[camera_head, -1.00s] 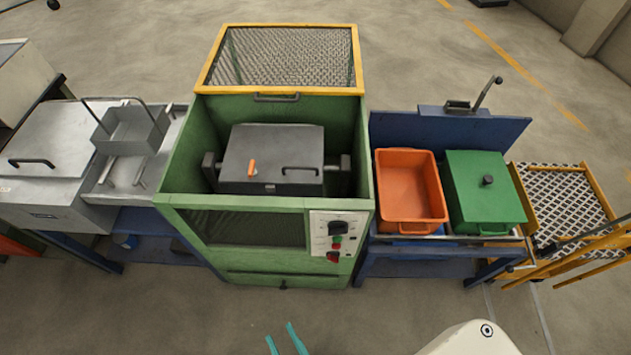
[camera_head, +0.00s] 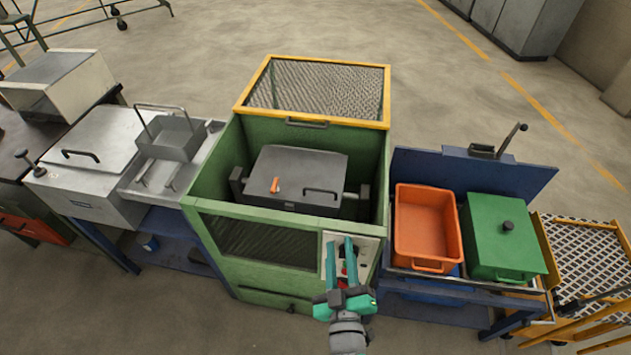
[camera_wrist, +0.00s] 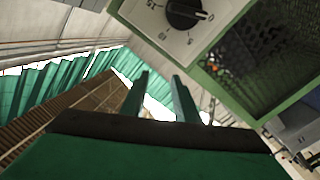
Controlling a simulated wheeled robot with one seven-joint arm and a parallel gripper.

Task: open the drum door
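The dark grey drum (camera_head: 270,190) sits inside the open-topped green cabinet (camera_head: 205,195). Its flat door (camera_head: 310,168) lies shut on top, with an orange latch (camera_head: 275,185) and a dark bar handle (camera_head: 322,191). My gripper (camera_head: 339,245) is in front of the cabinet's control panel (camera_head: 370,245), apart from the drum. Its two teal fingers are spread with nothing between them, and they also show in the wrist view (camera_wrist: 159,92). The wrist view shows the panel's black dial (camera_wrist: 187,12) but no drum.
The yellow-framed mesh guard (camera_head: 320,88) stands raised behind the cabinet opening. An orange bin (camera_head: 425,225) and a green lidded box (camera_head: 503,235) sit on the blue bench to the right. A grey basket (camera_head: 172,140) stands on the left bench. The space above the drum is clear.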

